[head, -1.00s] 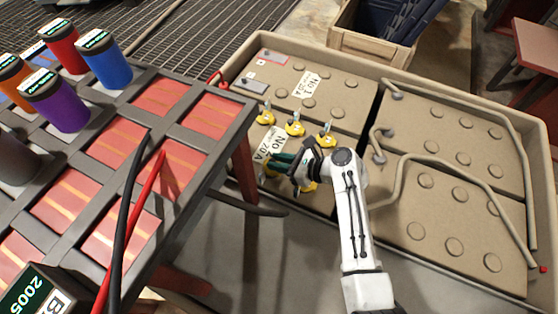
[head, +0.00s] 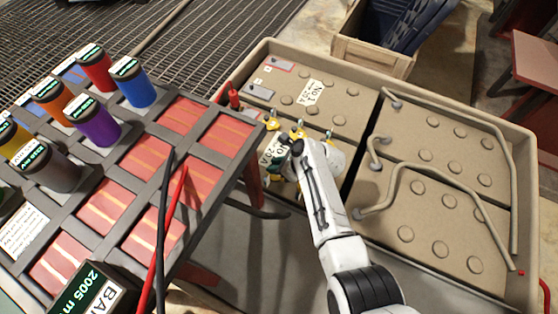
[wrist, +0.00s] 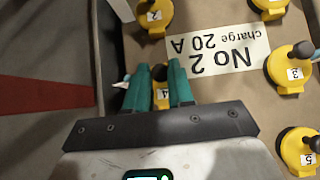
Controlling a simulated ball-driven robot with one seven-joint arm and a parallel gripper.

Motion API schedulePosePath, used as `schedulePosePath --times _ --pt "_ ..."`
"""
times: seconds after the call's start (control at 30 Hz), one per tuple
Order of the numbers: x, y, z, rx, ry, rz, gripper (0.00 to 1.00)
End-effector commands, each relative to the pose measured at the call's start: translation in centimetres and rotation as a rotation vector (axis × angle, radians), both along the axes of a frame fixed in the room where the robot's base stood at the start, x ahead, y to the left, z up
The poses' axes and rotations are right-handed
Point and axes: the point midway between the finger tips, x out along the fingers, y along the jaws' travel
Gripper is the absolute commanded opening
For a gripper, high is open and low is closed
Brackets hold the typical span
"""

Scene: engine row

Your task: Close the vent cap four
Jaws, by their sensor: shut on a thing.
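Vent cap four (wrist: 162,96) is yellow with a small label reading 4. In the wrist view it shows between the two teal fingers of my gripper (wrist: 162,78), which is shut on it. The fingers and palm hide most of the cap, so I cannot tell how far it is turned. In the head view my white arm covers the gripper and most of that spot, next to the No 2 label.
More yellow caps with dark knobs stand close by, such as cap three (wrist: 289,70) and cap five (wrist: 300,150). The battery case (head: 439,135) has bent pipes at right. A dark rack (head: 150,165) with colored cans stands left.

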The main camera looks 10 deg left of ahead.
Motion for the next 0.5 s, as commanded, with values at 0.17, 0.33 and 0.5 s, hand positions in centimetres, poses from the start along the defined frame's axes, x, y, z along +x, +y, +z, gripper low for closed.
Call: schedulePosePath --times 0.17,0.33,0.5 --pt "0.12 0.43 -0.16 -0.075 0.028 0.001 0.0" --pt "0.18 0.61 -0.38 -0.113 0.042 0.001 0.0" --pt "0.16 0.61 -0.53 -0.125 0.046 0.001 0.0"
